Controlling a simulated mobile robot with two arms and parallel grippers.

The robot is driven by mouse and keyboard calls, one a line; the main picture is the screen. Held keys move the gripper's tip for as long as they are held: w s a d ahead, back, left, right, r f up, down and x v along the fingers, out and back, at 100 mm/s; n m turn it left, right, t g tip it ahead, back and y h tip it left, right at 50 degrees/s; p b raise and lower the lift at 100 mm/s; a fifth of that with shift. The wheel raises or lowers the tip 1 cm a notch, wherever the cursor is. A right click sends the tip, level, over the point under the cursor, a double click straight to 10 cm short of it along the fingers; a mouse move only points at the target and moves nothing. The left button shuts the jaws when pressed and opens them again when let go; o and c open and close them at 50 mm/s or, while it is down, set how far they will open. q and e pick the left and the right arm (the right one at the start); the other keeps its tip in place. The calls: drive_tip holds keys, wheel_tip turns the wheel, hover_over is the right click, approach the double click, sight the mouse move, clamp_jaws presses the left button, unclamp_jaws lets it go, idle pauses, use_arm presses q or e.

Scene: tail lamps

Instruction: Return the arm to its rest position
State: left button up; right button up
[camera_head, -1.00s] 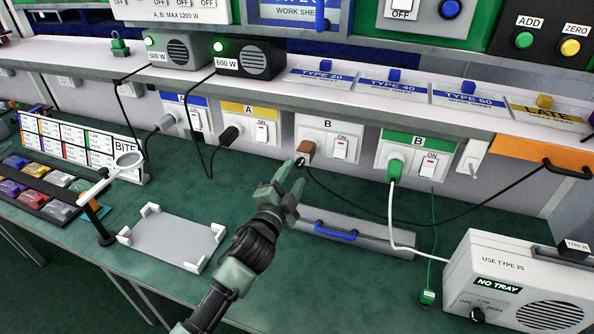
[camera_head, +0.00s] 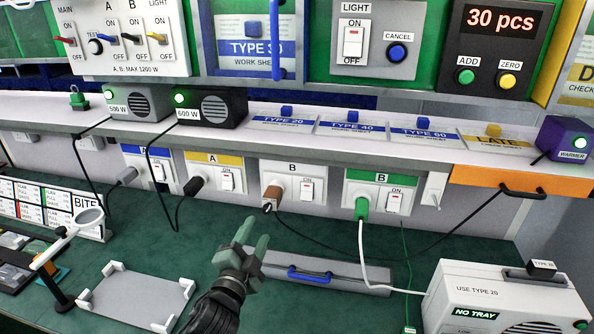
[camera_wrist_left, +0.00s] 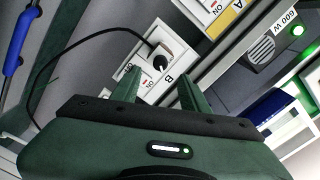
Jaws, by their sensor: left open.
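My left gripper (camera_head: 250,240) is in the head view, above the green bench top, its two dark green fingers apart and nothing between them. Its forearm comes in from the bottom edge. In the left wrist view the open fingers (camera_wrist_left: 158,90) point toward the B socket panel (camera_wrist_left: 146,78), with clear space between the jaws. In the head view the B socket panel (camera_head: 290,172) is behind the gripper, with a brown plug (camera_head: 271,197) in it, apart from the fingers. My right gripper is not in view.
A grey case with a blue handle (camera_head: 309,274) lies right of the gripper. A white machine marked NO TRAY (camera_head: 500,294) stands at right. A green plug (camera_head: 362,208) trails a white cable.

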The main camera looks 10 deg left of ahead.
use_arm(q)
drive_tip(key=s+a+f+n+g+y, duration=0.25)
drive_tip(key=s+f+n+g, duration=0.35)
drive_tip(key=s+f, duration=0.55)
drive_tip(key=s+d+f+n+g+h, duration=0.1)
drive_tip(key=s+f+n+g, duration=0.2)
drive_tip(key=s, duration=0.8)
drive_tip(key=s+d+f+n+g+h, duration=0.1)
drive_tip(key=s+f+g, duration=0.2)
drive_tip(key=s+g, duration=0.55)
drive_tip(key=s+f+t, duration=0.1)
drive_tip(key=s+f, duration=0.1)
drive_tip(key=f, duration=1.1)
drive_tip(key=s+f+t, duration=0.1)
drive_tip(key=s+f, duration=0.1)
drive_tip(key=f, duration=1.1)
drive_tip(key=s+a+f+g, duration=0.1)
drive_tip(key=s+a+f, duration=0.2)
drive_tip(key=s+f, duration=1.2)
drive_tip(key=shift+s+f, duration=0.4)
drive_tip(key=shift+s, duration=0.55)
drive_tip(key=shift+g, duration=0.25)
